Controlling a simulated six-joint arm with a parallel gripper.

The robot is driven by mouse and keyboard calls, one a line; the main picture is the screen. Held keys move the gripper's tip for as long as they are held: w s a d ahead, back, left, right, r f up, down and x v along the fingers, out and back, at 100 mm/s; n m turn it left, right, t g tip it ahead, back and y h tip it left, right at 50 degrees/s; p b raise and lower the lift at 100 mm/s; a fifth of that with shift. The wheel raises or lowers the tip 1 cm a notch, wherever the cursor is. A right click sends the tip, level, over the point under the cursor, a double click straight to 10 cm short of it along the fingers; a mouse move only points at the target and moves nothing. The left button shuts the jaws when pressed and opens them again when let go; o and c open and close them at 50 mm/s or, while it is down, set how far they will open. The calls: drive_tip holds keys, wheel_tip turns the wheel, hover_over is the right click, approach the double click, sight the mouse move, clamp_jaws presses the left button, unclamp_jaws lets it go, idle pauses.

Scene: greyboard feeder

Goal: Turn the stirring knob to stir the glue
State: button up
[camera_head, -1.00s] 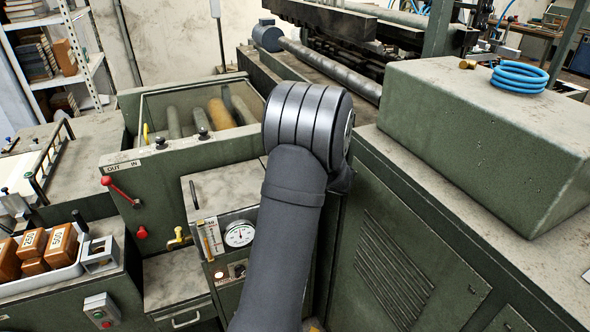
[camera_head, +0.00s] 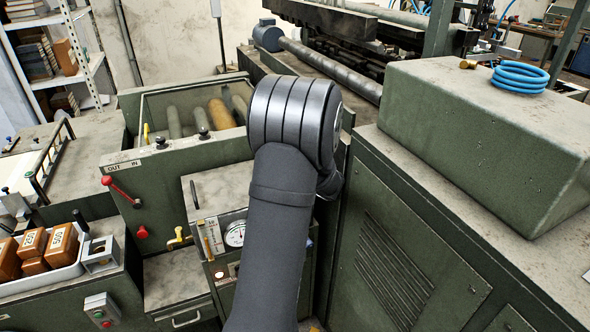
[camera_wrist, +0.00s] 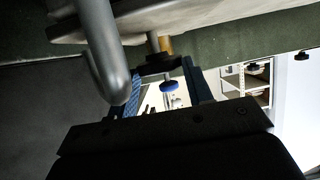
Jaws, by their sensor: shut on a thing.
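The wrist view is dark. In it my gripper (camera_wrist: 161,72) reaches away from the camera, with one finger on either side of a dark knob (camera_wrist: 158,62). The jaws are shut on this knob, which sits on a short metal shaft with a brass-coloured part beside it. This seems to be the stirring knob. In the head view my gripper and the knob are hidden behind my grey arm, beside the glue unit (camera_head: 215,187) with its dial gauge (camera_head: 235,233). No glue is visible.
A thick grey bent bar (camera_wrist: 100,50) stands close to the gripper in the wrist view. A red lever (camera_head: 120,191) is on the green machine to the left. A tray of brown weights (camera_head: 78,262) stands at lower left. A green cabinet (camera_head: 400,240) stands close at right.

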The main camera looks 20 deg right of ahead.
drive_tip(key=shift+a+m+h, duration=0.25)
drive_tip(key=shift+m+h, duration=0.65)
drive_tip(key=shift+h, duration=0.15)
drive_tip(key=shift+a+m+h, duration=0.2)
drive_tip(key=shift+m+h, duration=0.7)
drive_tip(key=shift+h, duration=0.15)
drive_tip(key=shift+m+g+h, duration=0.4)
drive_tip(key=shift+h, duration=0.1)
drive_tip(key=o, duration=1)
drive_tip(key=v, duration=1.7)
drive_tip(key=shift+s, duration=0.2)
drive_tip(key=shift+a, duration=0.1)
